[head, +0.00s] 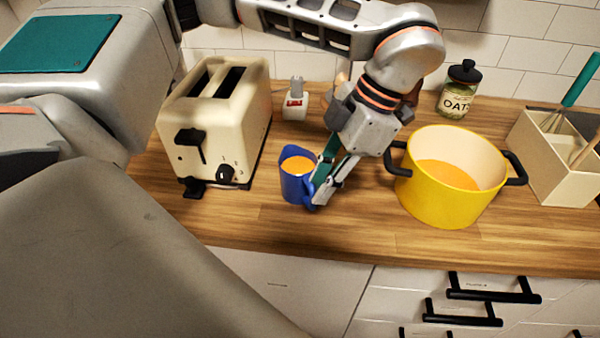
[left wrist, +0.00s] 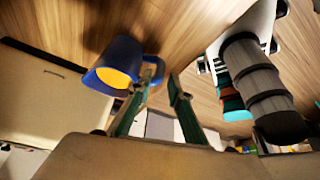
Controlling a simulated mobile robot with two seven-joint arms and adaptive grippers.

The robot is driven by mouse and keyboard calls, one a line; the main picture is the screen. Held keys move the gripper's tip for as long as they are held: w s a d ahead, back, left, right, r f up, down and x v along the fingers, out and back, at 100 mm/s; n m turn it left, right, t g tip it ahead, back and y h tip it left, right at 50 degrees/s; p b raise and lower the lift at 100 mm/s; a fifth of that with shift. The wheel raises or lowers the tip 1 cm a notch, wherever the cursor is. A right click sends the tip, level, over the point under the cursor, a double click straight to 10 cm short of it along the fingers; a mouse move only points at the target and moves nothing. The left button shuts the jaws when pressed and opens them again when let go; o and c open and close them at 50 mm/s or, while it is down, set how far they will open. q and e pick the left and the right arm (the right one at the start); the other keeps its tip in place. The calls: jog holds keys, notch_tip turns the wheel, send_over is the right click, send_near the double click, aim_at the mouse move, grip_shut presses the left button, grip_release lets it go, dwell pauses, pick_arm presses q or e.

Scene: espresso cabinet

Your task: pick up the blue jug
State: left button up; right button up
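The blue jug (head: 294,187) stands upright on the wooden counter between the toaster and the yellow pot, with orange contents inside. Its handle is on the side towards my left gripper. The jug also shows in the left wrist view (left wrist: 117,52), where its handle is at the fingertips, close to the left finger. My left gripper (head: 319,190) points down at the handle side of the jug. Its fingers (left wrist: 163,82) are apart in the left wrist view. The exact contact with the handle is hard to tell. My right gripper is not in view.
A cream toaster (head: 212,115) stands left of the jug. A yellow pot (head: 445,202) with black handles stands to the right. An oats jar (head: 459,92) and a utensil box (head: 550,165) are further right. The counter's front strip (head: 340,240) is clear.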

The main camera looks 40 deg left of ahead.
aim_at(313, 211)
pick_arm(q)
jog(key=x, duration=0.4)
jog(key=shift+w, duration=0.1)
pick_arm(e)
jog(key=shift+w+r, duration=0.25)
pick_arm(q)
grip_shut()
jog(key=shift+r, duration=0.2)
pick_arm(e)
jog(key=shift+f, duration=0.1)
